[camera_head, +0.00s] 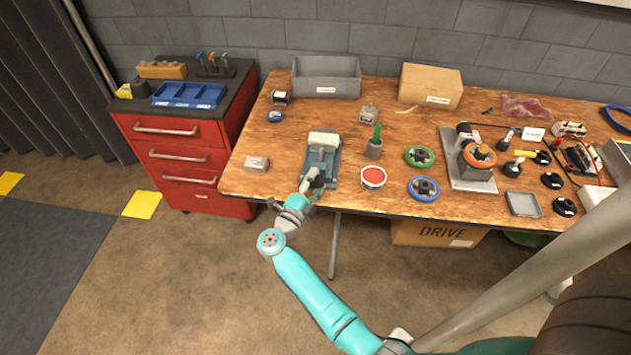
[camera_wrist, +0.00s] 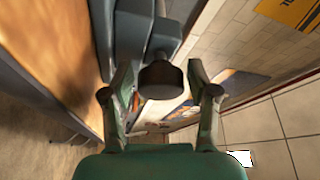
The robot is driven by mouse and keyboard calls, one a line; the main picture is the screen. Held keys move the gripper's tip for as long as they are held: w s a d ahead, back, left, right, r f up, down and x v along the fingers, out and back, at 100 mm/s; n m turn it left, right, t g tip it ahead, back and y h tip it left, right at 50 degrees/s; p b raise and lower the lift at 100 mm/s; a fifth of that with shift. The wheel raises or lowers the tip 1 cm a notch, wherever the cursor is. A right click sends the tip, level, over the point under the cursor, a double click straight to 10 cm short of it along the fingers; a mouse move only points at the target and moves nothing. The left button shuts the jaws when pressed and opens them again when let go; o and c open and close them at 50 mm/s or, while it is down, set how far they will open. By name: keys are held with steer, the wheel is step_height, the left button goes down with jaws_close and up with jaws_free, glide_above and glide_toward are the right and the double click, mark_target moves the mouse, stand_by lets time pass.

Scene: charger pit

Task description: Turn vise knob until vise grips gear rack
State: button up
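The blue-grey vise (camera_head: 333,170) stands at the front edge of the wooden bench, and its grey body also shows in the wrist view (camera_wrist: 130,40). A pale block (camera_head: 323,138) lies across its far end; I cannot tell whether this is the gear rack or part of the vise. The dark round vise knob (camera_wrist: 161,80) faces the wrist camera. My gripper (camera_wrist: 160,72) is open, with one finger on each side of the knob and visible gaps between. In the head view my gripper (camera_head: 311,186) is at the vise's near end and hides the knob.
A red-lidded round tin (camera_head: 373,177) and a cup with a green-handled item (camera_head: 374,148) stand right of the vise. A small metal box (camera_head: 256,163) lies to its left. A grey bin (camera_head: 326,78) stands behind. Bare wood lies between the vise and the small box.

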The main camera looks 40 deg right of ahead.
stand_by(0.3)
steer(key=v, duration=1.2)
steer(key=shift+s, duration=0.1)
steer(key=s+a+r+n+t+y, duration=0.3)
steer(key=s+n+y, duration=0.3)
steer(key=s+n, duration=0.3)
steer(key=s+a+r+n+t+y, duration=0.3)
steer(key=s+a+n+y, duration=0.2)
steer(key=s+n, duration=0.5)
steer(key=s+a+r+n+t+y, duration=0.3)
steer(key=s+n+y, duration=0.4)
steer(key=s, duration=1)
steer(key=a+r+n, duration=0.1)
steer(key=n, duration=0.2)
steer(key=shift+s+a+y, duration=0.25)
steer(key=shift+s+y, duration=0.05)
steer(key=shift+s, duration=0.1)
